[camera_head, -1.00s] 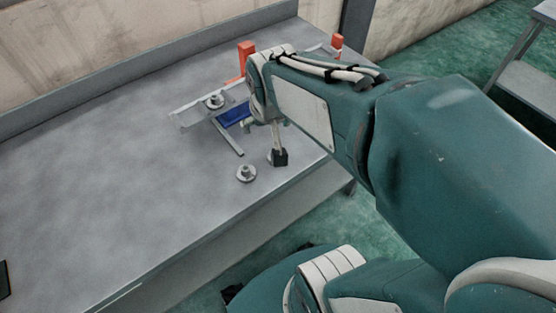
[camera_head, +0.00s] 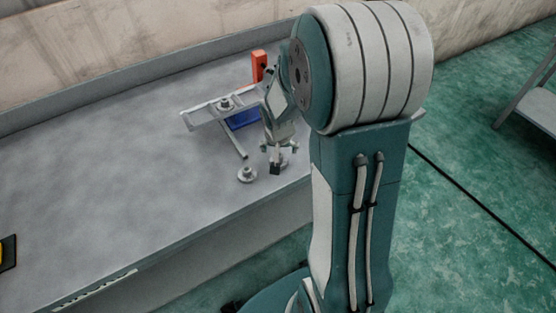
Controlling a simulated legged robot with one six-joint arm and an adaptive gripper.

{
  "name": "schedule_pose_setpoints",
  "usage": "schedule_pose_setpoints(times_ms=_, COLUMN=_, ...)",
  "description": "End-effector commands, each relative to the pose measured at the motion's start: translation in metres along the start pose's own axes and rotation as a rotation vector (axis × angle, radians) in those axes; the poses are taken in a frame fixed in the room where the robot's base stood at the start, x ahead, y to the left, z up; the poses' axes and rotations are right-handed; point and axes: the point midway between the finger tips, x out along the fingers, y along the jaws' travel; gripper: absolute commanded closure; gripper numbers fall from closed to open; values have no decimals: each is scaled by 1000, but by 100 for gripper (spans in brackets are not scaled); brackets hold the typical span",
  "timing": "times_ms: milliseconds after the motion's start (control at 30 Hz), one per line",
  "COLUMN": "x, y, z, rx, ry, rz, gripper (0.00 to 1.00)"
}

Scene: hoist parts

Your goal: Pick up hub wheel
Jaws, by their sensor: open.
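A small grey flanged wheel (camera_head: 246,175) with a raised hub lies flat on the bench, to the left of my gripper. My gripper (camera_head: 276,166) points down low over the bench, open, with a dark fingertip in view. A second grey round part (camera_head: 283,161) shows just behind the fingertips, partly hidden by them; I cannot tell whether they touch it. A third similar grey wheel (camera_head: 225,104) sits on a light metal frame (camera_head: 198,117) farther back. I cannot tell by looks which one is the hub wheel.
A blue part (camera_head: 243,119) lies by the frame, and an orange block (camera_head: 259,66) stands behind it. A wall edges the bench's back. The left of the grey bench (camera_head: 110,170) is mostly clear; a dark and yellow item (camera_head: 8,252) sits at its left edge.

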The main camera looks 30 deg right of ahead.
Motion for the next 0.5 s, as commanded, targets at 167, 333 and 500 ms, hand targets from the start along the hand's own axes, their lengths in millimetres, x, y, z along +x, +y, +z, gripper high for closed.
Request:
schedule_pose_setpoints(times_ms=167, x=14, y=-1, z=0, rx=-2, ry=-2, rz=1, gripper=0)
schedule_pose_setpoints(times_ms=333, x=40, y=-4, z=0, rx=-1, ry=-3, rz=1, gripper=0)
schedule_pose_setpoints(times_ms=500, x=54, y=-4, z=0, rx=0, ry=-1, rz=0, gripper=0)
